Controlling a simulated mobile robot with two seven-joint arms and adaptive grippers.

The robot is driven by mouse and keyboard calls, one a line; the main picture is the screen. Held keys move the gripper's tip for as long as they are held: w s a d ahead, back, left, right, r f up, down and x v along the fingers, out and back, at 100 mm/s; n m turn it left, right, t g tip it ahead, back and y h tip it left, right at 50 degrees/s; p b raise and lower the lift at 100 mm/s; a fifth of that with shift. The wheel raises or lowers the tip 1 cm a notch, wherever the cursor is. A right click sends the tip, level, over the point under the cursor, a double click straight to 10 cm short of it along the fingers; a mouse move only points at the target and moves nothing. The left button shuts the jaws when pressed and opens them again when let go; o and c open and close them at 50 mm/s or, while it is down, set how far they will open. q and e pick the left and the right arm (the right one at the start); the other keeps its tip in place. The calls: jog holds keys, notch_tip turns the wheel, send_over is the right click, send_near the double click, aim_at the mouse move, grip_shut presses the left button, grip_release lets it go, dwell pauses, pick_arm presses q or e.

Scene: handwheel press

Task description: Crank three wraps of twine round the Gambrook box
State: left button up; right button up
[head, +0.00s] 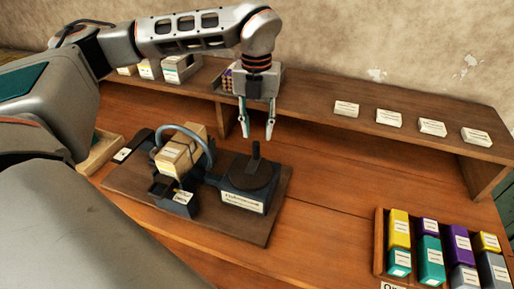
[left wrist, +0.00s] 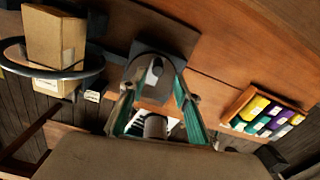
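A tan box (head: 180,155), its label too small to read, sits inside a grey ring (head: 205,145) on the press; it also shows in the left wrist view (left wrist: 55,40). I cannot tell how much twine is round it. A dark crank (head: 250,174) with an upright knob (head: 255,150) stands on the labelled block (head: 243,200) right of the box. My left gripper (head: 258,132) points down just above the knob, its fingers apart and empty. In the left wrist view the crank (left wrist: 153,75) lies between the fingers. My right gripper is not in view.
The press stands on a dark baseboard (head: 250,232) on the wooden bench. A raised shelf (head: 310,105) behind holds several white cards and boxes. A tray (head: 379,240) of coloured boxes is at the front right. Bench between press and tray is clear.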

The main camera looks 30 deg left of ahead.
aim_at(256, 143)
pick_arm(q)
jog(key=shift+a+f, duration=0.15)
jog(key=shift+f, duration=0.1)
notch_tip(256, 143, down, 7)
jog(key=shift+f+p, duration=0.2)
jog(key=shift+p, duration=0.1)
grip_shut()
